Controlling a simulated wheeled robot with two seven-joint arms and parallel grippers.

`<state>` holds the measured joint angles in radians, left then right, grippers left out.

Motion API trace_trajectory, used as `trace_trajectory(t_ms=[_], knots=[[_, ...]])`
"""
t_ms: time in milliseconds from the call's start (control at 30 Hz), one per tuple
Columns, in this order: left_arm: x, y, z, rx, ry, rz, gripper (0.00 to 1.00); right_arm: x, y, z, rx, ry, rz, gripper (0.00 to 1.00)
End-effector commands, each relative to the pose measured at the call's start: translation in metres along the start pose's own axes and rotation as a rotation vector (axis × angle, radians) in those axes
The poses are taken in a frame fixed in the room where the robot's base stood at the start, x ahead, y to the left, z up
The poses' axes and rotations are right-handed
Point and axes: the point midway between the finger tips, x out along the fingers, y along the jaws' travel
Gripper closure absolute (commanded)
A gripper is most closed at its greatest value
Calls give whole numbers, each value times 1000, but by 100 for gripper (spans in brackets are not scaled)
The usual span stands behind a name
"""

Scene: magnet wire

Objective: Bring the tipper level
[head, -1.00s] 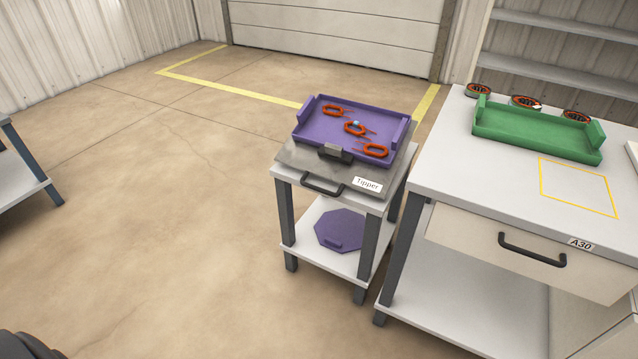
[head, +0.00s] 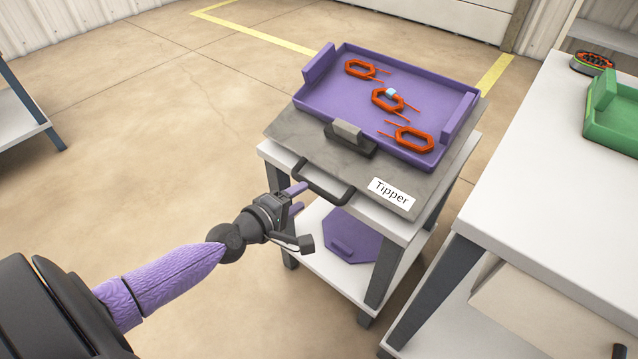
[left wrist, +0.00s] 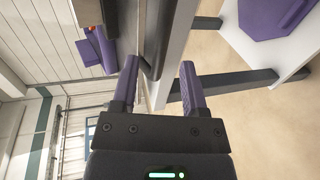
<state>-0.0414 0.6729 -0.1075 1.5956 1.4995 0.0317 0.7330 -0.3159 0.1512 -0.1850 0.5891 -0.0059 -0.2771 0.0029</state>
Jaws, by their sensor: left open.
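The tipper is a grey plate (head: 290,130) labelled "Tipper" on a small stand. It looks tilted, its front edge lower, though the angle is hard to judge. A dark bar handle (head: 325,187) sits on its front edge; it also shows in the left wrist view (left wrist: 157,38). A purple tray (head: 325,98) with three orange wire coils (head: 388,101) lies on the plate behind a dark stop block (head: 348,137). My left gripper (head: 297,198) is open and empty, just left of and in front of the handle. Its purple fingertips (left wrist: 160,75) point at the handle. My right gripper is out of view.
A purple octagonal piece (head: 350,237) lies on the stand's lower shelf. A white workbench (head: 535,165) with a green tray (head: 615,125) stands close on the right. A white shelf (head: 15,120) stands at far left. The floor between is clear.

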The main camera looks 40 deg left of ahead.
Motion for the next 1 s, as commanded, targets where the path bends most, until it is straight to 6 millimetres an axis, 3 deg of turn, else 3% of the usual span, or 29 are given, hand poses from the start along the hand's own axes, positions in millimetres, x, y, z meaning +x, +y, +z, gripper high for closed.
trace_trajectory(t_ms=[100, 233, 633, 900, 1000], knots=[[29, -2, 0, 0, 0, 0, 44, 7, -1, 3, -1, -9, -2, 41], [48, -3, 0, 3, 0, -2, 44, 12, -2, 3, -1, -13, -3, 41], [58, -2, 1, 4, -2, -3, 44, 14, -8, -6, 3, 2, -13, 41], [58, -1, 0, 4, -1, -3, 100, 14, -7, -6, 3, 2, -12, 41], [58, -1, 0, 5, -1, -2, 100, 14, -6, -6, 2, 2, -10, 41]])
